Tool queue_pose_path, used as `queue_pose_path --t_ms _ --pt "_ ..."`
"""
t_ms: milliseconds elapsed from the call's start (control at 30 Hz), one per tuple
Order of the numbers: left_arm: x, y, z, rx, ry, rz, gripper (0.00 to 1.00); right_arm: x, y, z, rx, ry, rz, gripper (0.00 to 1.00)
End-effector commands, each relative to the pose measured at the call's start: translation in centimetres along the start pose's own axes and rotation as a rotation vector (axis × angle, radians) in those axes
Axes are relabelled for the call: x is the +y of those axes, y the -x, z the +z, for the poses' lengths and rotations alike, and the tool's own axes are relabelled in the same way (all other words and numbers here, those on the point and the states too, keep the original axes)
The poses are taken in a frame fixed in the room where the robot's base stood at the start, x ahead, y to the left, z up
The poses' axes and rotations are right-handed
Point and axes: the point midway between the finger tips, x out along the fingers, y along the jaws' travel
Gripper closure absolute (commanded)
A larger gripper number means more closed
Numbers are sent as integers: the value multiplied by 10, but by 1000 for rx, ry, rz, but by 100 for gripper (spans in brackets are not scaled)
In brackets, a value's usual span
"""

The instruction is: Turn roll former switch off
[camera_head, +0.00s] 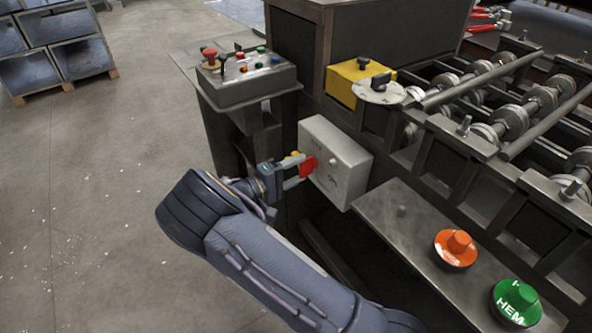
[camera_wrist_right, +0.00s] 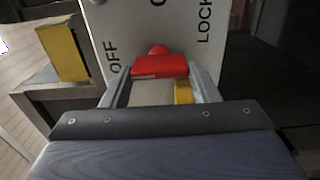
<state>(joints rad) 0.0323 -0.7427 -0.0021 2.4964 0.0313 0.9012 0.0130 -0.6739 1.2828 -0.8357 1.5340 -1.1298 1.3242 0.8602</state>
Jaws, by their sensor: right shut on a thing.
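The roll former switch is a red handle (camera_head: 307,166) on the front of a light grey switch box (camera_head: 343,178) on the machine's side. In the right wrist view the red handle (camera_wrist_right: 158,67) sits between my fingers, with the words OFF and LOCK on the grey panel (camera_wrist_right: 180,25) around it. My right gripper (camera_head: 299,172) is shut on the red handle; its fingers (camera_wrist_right: 163,80) lie on both sides of it. A yellow piece (camera_wrist_right: 183,92) shows between the fingers, below the handle. My left gripper is not in view.
A control box (camera_head: 246,80) with a red mushroom button stands left of the switch box. A yellow box (camera_head: 345,82) sits above it. Orange (camera_head: 455,248) and green (camera_head: 517,300) knobs are at lower right, beside the rollers (camera_head: 510,120). Open floor lies left.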

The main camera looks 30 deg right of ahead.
Motion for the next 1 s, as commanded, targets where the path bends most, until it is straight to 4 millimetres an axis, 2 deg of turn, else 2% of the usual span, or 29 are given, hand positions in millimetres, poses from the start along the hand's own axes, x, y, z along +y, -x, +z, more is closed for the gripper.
queue_pose_path --t_ms 33,200,533,900,1000 --pt "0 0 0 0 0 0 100 -2 1 1 -1 5 -2 44" --pt "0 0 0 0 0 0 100 -1 0 0 0 3 -2 24" --pt "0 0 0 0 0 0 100 0 5 0 1 1 -1 24" --pt "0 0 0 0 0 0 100 -1 62 0 3 1 -1 24" --pt "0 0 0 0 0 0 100 -1 73 0 2 2 0 24"
